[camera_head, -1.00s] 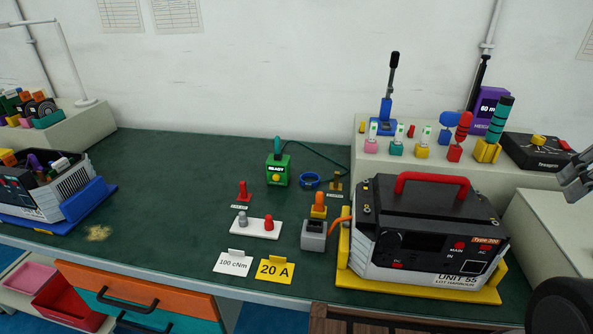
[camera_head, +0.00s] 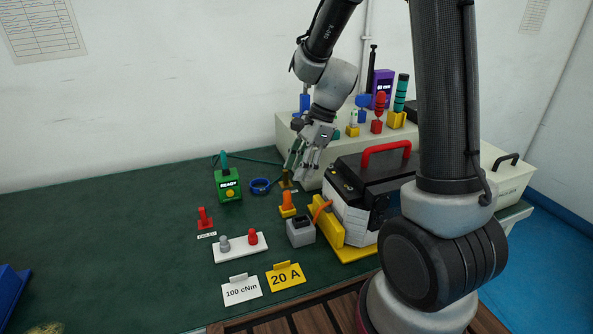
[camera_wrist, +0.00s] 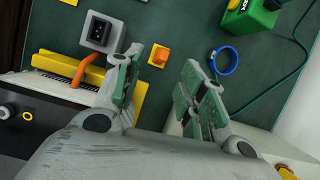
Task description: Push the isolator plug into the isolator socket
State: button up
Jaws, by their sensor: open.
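The likely isolator plug is an orange block (camera_head: 287,201) on a yellow base, upright on the green bench; it also shows from above in the wrist view (camera_wrist: 159,56). The likely isolator socket is a grey box (camera_head: 301,232) with a black inlet on top, just in front of the plug. An orange cable joins it to the unit; the box also shows in the wrist view (camera_wrist: 101,34). My gripper (camera_head: 298,172) is open and empty, above and behind the orange block. In the wrist view its fingers (camera_wrist: 160,75) are spread, with the block beyond the gap between them.
The black and white unit (camera_head: 350,208) in its yellow cradle stands right of the socket. A white plate with pegs (camera_head: 240,249) stands left. The bench further left is mostly clear.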

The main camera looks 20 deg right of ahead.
aim_at(287, 191)
jog(key=shift+m, duration=0.5)
jog(key=x, duration=0.9)
jog(key=shift+w+f, duration=0.25)
jog(key=c, duration=0.9)
grip_shut()
